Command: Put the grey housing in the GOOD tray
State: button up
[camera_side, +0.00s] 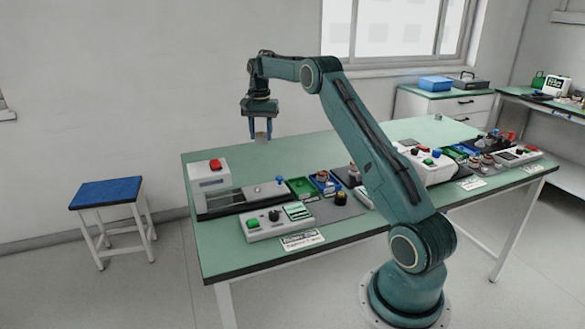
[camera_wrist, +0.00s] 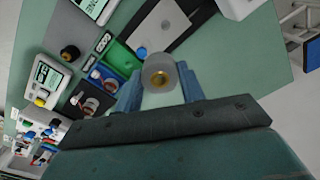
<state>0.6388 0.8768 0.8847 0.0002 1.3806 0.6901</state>
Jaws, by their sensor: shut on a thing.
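My gripper (camera_side: 261,130) is raised above the back part of the green table, its blue fingers pointing down and shut on the grey housing (camera_side: 261,137). In the wrist view the housing (camera_wrist: 152,64) sits between the fingers (camera_wrist: 158,92), with a brass-coloured centre facing the camera. A green tray (camera_side: 301,187) stands on the table, to the right of and lower than my gripper in the side view. The green tray (camera_wrist: 119,58) also shows in the wrist view, left of the housing. No GOOD lettering is readable on it.
A blue tray (camera_side: 324,182) holding parts stands right of the green tray. A white machine with a red button (camera_side: 208,174) is at the table's left. A control box with a green button (camera_side: 265,223) is at the front. The table behind the trays is mostly clear.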

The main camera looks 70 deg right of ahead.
jog(key=s+d+f, duration=0.3)
jog(key=f, duration=0.1)
jog(key=s+d+f, duration=0.6)
jog(key=f, duration=0.1)
jog(key=shift+s+d+f, duration=0.2)
jog(key=shift+s+f, duration=0.1)
jog(key=shift+f, duration=0.05)
jog(key=shift+f, duration=0.2)
jog(key=shift+f, duration=2.15)
jog(key=shift+f, duration=1.4)
jog(key=o, duration=1.2)
jog(key=shift+c, duration=0.2)
notch_tip(320, 180, up, 14)
